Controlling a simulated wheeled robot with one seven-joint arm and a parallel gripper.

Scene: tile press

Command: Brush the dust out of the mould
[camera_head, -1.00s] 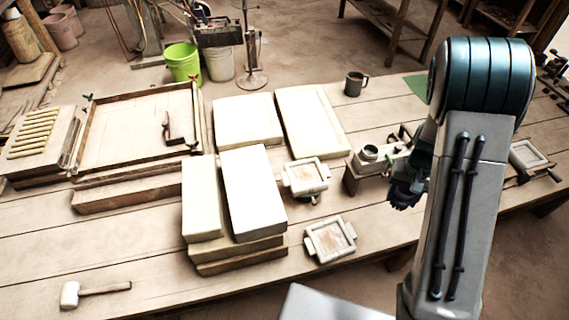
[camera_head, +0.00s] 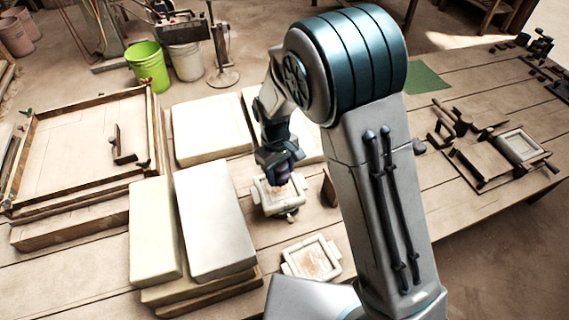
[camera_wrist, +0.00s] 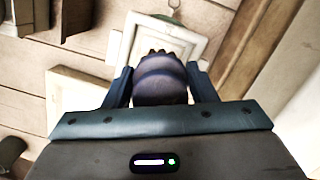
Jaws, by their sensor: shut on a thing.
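My gripper (camera_head: 281,165) is shut on a dark, rounded brush (camera_wrist: 160,82), whose tip has short dark-and-tan bristles. The brush is over one pale, square-framed mould (camera_head: 265,206), which has side lugs and reddish-brown dust in its hollow. The same mould shows beyond the brush in the wrist view (camera_wrist: 204,48), partly hidden. I cannot tell whether the bristles touch it. A second pale mould (camera_head: 290,268) with similar reddish dust lies nearer on the table.
Stacked pale slabs (camera_head: 215,225) stand left of the moulds. A wooden frame tray (camera_head: 80,145) is at the far left. A press-like wooden fixture (camera_head: 480,165) and tools lie to the right. My arm hides the middle of the table.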

